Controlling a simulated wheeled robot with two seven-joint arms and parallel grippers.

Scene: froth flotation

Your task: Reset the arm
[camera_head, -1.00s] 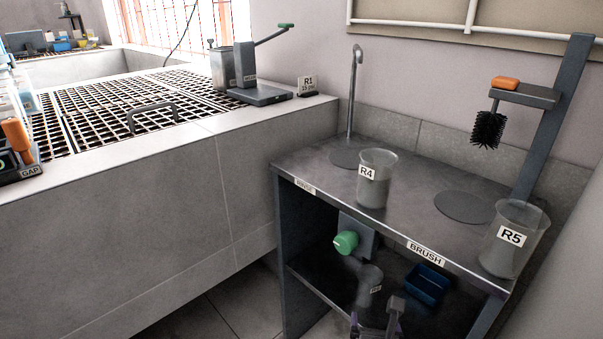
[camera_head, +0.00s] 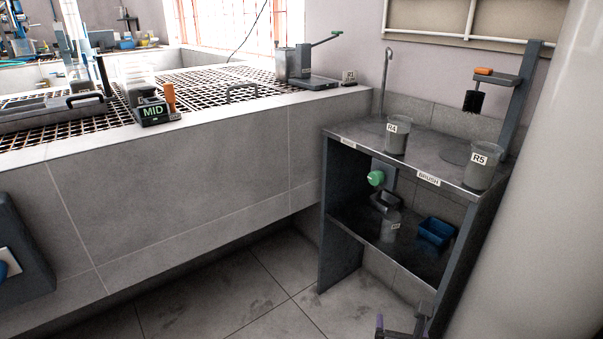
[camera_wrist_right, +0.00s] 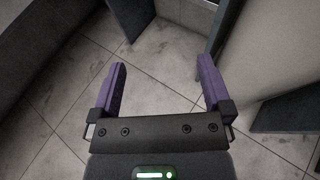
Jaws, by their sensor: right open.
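My right gripper (camera_head: 401,324) shows at the bottom edge of the head view, in front of the small metal stand (camera_head: 342,240). In the right wrist view, its two purple fingers (camera_wrist_right: 161,66) are spread wide with nothing between them, above the tiled floor (camera_wrist_right: 160,115). The gripper is apart from the stand and its containers. My left gripper is not in view.
Beakers R4 (camera_head: 397,137) and R5 (camera_head: 482,167) stand on the stand's top, below a hanging brush (camera_head: 474,101). Its lower shelf holds another beaker (camera_head: 391,228) and a blue tray (camera_head: 436,232). A tiled bench (camera_head: 180,165) runs left; a pale column (camera_head: 540,200) stands right.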

